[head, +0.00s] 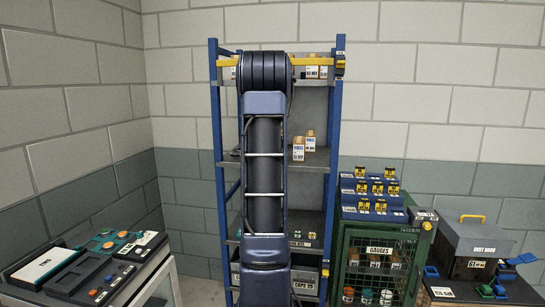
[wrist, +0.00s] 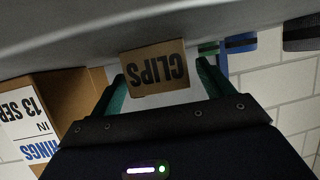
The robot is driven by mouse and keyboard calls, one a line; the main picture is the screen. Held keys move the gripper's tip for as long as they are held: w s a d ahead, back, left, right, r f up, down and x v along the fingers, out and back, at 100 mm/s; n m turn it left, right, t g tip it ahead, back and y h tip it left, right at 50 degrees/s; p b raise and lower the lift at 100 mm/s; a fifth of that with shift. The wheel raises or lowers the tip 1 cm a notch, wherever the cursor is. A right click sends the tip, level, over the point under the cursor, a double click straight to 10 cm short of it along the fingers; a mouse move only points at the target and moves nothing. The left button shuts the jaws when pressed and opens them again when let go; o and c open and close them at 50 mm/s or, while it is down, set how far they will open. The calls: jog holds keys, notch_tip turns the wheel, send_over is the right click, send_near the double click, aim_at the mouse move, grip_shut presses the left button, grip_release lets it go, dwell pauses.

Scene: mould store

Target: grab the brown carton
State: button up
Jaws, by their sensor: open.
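My gripper (wrist: 160,76) is open in the wrist view, which is upside down. Its two green fingers stand on either side of a small brown carton (wrist: 155,62) with the word CLIPS on it. Gaps show between the carton and the fingers. I cannot tell how deep it sits between them. A larger brown carton (wrist: 62,90) with a white label stands beside the left finger. In the head view, two brown cartons with white labels (head: 298,150) (head: 310,142) stand on the middle shelf. My arm hides my gripper and the CLIPS carton there.
The blue shelf rack (head: 333,190) has more cartons (head: 312,72) on its top shelf. A grey shelf surface (wrist: 60,25) runs close along the wrist view's top. A green cage cabinet (head: 375,252) stands right of the rack, with a grey box (head: 478,240) farther right.

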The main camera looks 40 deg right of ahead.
jog(key=shift+c, duration=0.2)
jog(key=c, duration=1.1)
